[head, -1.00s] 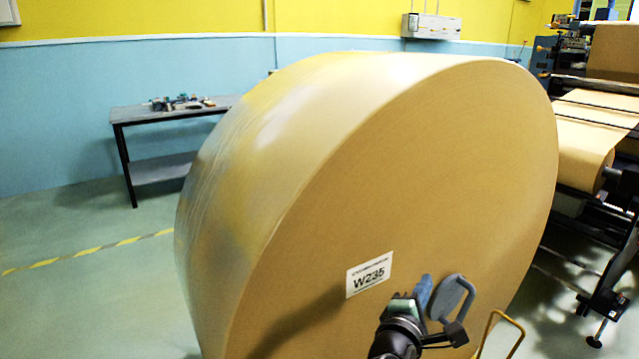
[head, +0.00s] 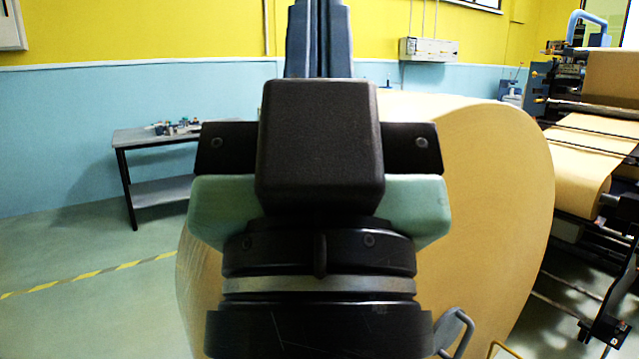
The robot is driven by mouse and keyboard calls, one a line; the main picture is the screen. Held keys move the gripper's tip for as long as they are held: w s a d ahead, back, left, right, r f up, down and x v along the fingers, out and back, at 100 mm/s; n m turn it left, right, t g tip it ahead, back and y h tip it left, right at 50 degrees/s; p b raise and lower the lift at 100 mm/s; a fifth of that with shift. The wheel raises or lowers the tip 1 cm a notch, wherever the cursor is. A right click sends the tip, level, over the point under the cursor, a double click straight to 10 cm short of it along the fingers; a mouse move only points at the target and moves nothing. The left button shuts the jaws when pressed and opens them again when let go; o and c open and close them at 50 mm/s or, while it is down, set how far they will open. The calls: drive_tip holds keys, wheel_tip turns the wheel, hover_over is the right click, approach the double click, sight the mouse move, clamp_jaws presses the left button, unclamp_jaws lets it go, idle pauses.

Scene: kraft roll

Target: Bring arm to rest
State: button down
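My gripper (head: 319,40) is raised close in front of the head camera, pointing up. The roll's W235 label is hidden now. A grey handle (head: 455,330) shows low beside the hand, in front of the roll.
A dark table (head: 150,140) with small tools stands at the left wall. A machine (head: 590,130) carrying kraft web stands at the right. A yellow bent bar (head: 505,348) shows at the bottom right. The floor at left, with a striped line (head: 90,275), is clear.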

wheel_tip(320, 180, up, 15)
drive_tip(key=p, duration=1.2)
drive_tip(key=shift+p, duration=0.4)
drive_tip(key=shift+f, duration=0.15)
